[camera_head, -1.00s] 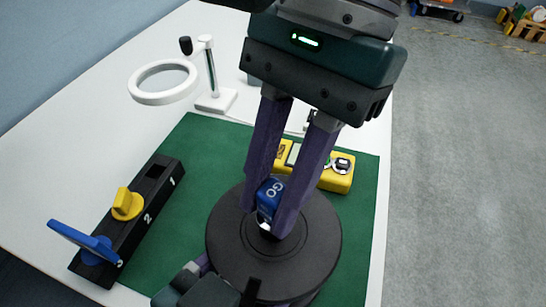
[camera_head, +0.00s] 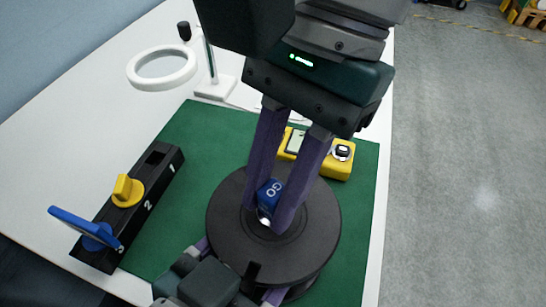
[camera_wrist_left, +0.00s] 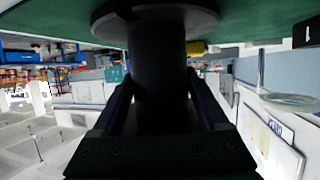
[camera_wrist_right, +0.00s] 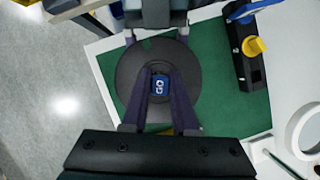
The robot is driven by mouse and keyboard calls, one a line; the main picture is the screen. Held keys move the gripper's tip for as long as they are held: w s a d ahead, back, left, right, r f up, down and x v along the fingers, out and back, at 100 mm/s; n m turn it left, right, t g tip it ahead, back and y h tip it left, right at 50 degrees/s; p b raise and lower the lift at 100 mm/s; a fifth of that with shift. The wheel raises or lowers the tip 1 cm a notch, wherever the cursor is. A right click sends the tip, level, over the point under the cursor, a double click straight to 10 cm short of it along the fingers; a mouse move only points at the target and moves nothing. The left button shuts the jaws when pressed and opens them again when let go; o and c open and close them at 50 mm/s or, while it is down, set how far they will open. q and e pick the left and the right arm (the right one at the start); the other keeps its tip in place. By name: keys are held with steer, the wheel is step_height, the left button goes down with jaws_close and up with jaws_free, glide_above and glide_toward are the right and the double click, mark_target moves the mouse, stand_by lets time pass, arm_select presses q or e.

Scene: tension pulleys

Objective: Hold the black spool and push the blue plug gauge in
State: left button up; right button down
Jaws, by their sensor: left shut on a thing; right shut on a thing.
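The black spool (camera_head: 318,225) stands on the green mat (camera_head: 212,135). My left gripper (camera_wrist_left: 160,95) is shut on the spool's dark core below its top flange, seen close up in the left wrist view. The blue plug gauge (camera_head: 269,193), marked GO, stands upright at the spool's central hole. My right gripper (camera_head: 268,210) is shut on the gauge from above, its two purple fingers on either side. The gauge also shows in the right wrist view (camera_wrist_right: 159,84). How deep its lower end sits in the hole is hard to tell.
A black rack (camera_head: 150,187) numbered 1 to 3 holds a yellow-handled piece (camera_head: 127,190) and a blue-handled piece (camera_head: 85,228) at left. A white ring magnifier (camera_head: 162,82) stands at the back left.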

steer(key=shift+f, duration=0.1)
steer(key=c, duration=0.6)
jaws_free()
steer(key=v, duration=1.2)
arm_select(q)
steer(key=o, duration=1.5)
